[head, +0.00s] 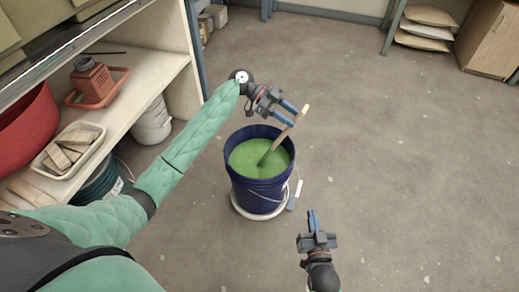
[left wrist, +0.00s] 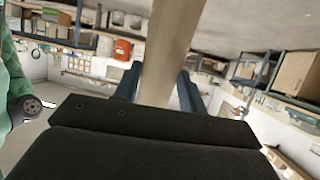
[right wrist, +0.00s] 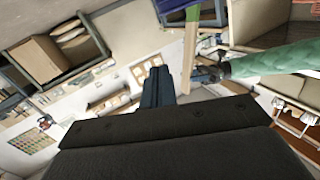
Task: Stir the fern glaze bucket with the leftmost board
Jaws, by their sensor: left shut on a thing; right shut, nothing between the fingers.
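A dark blue bucket (head: 257,187) holding green glaze (head: 247,158) stands on a pale round base (head: 245,211) on the floor. My left gripper (head: 288,112) is shut on a wooden board (head: 284,135) above the bucket's far right side. The board is tilted, its lower end in the green glaze and hidden there. The board also shows between the fingers in the left wrist view (left wrist: 172,45). My right gripper (head: 312,222) is shut and empty, apart from the bucket at its lower right. Its closed fingers show in the right wrist view (right wrist: 157,86).
A shelf unit on the left carries a white tray (head: 97,136) of wood pieces, a red basin (head: 24,127) and a red container (head: 91,79). A white bucket (head: 152,124) stands under the shelf. The floor to the right is clear.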

